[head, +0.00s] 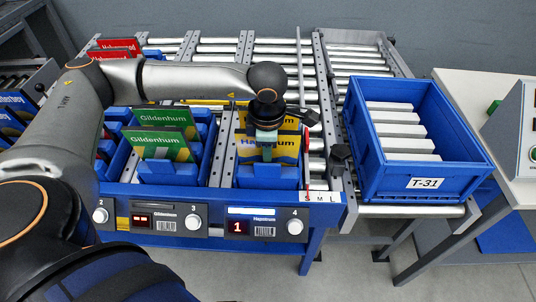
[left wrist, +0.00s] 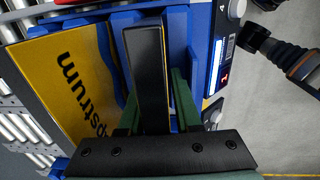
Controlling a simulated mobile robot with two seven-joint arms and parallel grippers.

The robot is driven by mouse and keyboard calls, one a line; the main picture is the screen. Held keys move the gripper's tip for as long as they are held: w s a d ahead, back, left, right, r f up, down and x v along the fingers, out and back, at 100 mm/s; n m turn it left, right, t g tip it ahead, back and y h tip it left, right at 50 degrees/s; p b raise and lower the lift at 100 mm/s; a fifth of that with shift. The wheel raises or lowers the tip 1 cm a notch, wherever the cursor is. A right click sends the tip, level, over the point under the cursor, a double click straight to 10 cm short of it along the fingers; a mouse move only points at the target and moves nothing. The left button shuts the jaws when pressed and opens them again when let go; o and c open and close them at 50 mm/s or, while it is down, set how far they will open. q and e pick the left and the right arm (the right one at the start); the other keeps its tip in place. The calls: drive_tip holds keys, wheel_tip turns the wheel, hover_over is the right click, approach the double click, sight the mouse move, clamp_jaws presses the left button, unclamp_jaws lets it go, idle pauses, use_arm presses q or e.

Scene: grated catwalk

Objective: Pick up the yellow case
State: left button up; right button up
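A yellow case (head: 285,145) marked with blue lettering stands upright in the lane above number 4. Another yellow case (left wrist: 80,80) shows behind it in the left wrist view. My left gripper (head: 266,152) points down at the front case, with one finger before its face; the far finger is hidden. In the left wrist view, the green fingers (left wrist: 158,112) lie on both sides of a dark bar, seemingly the case's top edge. I cannot tell if they press on it. What seems to be my right gripper (left wrist: 257,38) shows at the upper right there, apart from the cases.
Green cases (head: 160,140) stand in the lane to the left. A blue crate (head: 425,180) labelled T-31, holding several white boxes, stands on rollers at the right. A black knob-like part (head: 341,153) sits between crate and lanes. A white table (head: 475,100) is at the far right.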

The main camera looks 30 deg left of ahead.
use_arm(q)
clamp_jaws()
drive_tip(key=shift+r, duration=0.1)
idle(0.5)
